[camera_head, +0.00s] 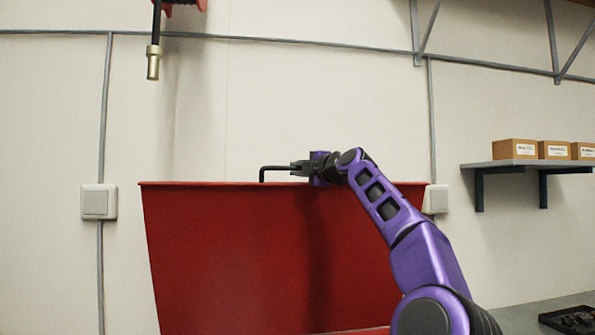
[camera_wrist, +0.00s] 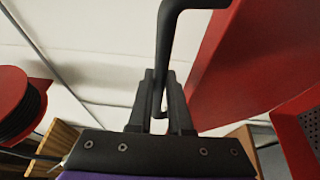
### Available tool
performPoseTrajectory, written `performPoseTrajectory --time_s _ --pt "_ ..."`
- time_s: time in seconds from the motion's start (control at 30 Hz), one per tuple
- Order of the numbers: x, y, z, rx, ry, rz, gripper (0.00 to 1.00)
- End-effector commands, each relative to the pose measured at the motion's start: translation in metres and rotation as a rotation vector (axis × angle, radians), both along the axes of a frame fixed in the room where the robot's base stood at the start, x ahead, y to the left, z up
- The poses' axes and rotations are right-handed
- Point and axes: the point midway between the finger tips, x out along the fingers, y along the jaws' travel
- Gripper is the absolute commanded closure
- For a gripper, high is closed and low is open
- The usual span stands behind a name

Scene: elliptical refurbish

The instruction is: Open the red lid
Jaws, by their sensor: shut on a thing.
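The red lid (camera_head: 240,255) stands raised as a large, steep panel in the head view, with its top edge roughly level. Part of it fills the upper right of the wrist view (camera_wrist: 245,60). A black bent handle (camera_head: 272,168) is at the lid's top edge; it comes down from the top of the wrist view (camera_wrist: 167,30). My gripper (camera_head: 301,168) is at the top edge, right of the handle's bend. In the wrist view, its fingers (camera_wrist: 160,88) are closed around the handle. The lid's hinge is not visible.
A red strip (camera_head: 365,331) shows below the lid. A red reel (camera_wrist: 22,105) is at left in the wrist view. A hose end (camera_head: 153,62) hangs at upper left. A wall shelf (camera_head: 530,164) with boxes is at right, above a grey worktop (camera_head: 525,316).

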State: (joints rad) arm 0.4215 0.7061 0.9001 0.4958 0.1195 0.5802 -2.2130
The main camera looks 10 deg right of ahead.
Motion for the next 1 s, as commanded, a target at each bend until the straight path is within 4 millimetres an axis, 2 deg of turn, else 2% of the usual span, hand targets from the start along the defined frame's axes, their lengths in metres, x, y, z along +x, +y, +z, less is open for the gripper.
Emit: performPoseTrajectory --time_s 0.4,0.43,0.6,1.0 --pt "0.0005 -0.0002 -0.0036 -0.001 0.002 0.0 1.0" --pt "0.0005 -0.0002 -0.0036 -0.001 0.002 0.0 0.81" --pt "0.0003 -0.0002 -0.0031 0.0 0.001 0.0 0.53" --pt "-0.0033 -0.0031 -0.0024 0.0 -0.001 -0.001 0.53"
